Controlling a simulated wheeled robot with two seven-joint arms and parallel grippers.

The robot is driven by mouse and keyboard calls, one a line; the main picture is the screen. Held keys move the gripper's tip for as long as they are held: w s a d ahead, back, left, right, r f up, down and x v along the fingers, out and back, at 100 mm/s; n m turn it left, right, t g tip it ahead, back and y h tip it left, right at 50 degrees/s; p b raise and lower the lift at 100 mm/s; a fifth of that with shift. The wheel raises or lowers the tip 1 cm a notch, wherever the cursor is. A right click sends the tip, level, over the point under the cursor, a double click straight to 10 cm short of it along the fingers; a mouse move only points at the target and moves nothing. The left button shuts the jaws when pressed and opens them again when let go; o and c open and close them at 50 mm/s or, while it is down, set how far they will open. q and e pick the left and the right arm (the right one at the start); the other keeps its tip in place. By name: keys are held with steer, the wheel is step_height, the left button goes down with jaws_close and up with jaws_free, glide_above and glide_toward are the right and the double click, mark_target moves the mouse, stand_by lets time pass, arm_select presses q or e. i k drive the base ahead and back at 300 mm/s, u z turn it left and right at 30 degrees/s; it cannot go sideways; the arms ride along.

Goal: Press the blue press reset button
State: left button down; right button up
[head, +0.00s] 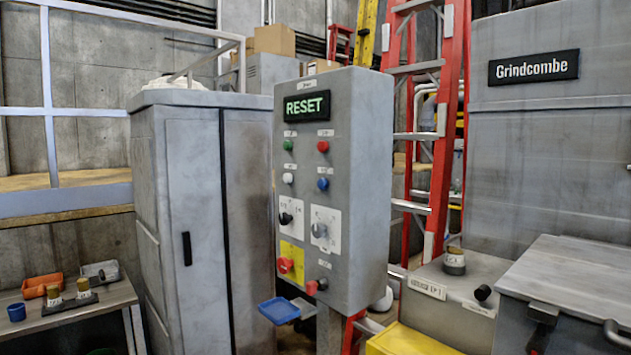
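The blue button (323,184) is on the front face of a grey control box (360,190) on a post. It sits in the right column, below a red button (323,146) and to the right of a white button (289,179). A green button (288,145) is at the upper left of the face. A display (307,106) above them reads RESET in green. The small labels are too small to read. Neither of my grippers is in view.
Lower on the box are black knobs, a red mushroom button (285,265) on a yellow plate, and a red knob (311,287). A blue tray (279,310) juts out below. A grey cabinet (195,220) stands left, a red ladder (440,150) behind, and a grey machine (560,280) right.

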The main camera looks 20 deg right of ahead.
mark_target(322, 183)
steer(key=z, duration=0.65)
steer(key=i, duration=0.85)
steer(key=z, duration=0.85)
